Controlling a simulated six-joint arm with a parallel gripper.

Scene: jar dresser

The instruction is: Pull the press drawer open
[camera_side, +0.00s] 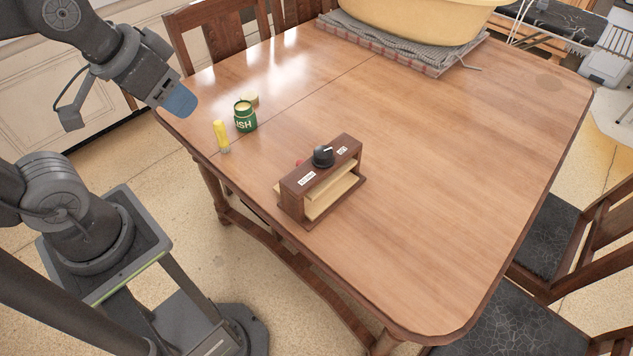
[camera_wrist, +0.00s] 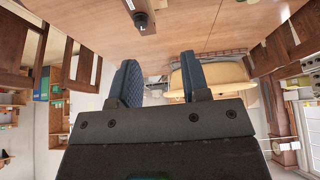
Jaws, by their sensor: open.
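A small dark wooden press (camera_side: 320,182) stands on the table near its front edge. It has a black dial (camera_side: 323,155) on top, white labels whose text is too small to read, and pale shelf-like boards showing in its near side. A small red piece (camera_side: 299,162) shows just behind its top edge; I cannot tell if it is a drawer handle. My gripper (camera_side: 178,100) is raised at the table's left corner, well apart from the press. In the wrist view my gripper (camera_wrist: 157,82) has its two dark fingers spread, with nothing between them.
A green jar (camera_side: 245,121) with pale contents, a pale round lid (camera_side: 250,98) and a yellow-topped piece (camera_side: 221,136) stand left of the press. A yellow tub (camera_side: 420,18) rests on a grey mat at the back. The table's middle and right are clear.

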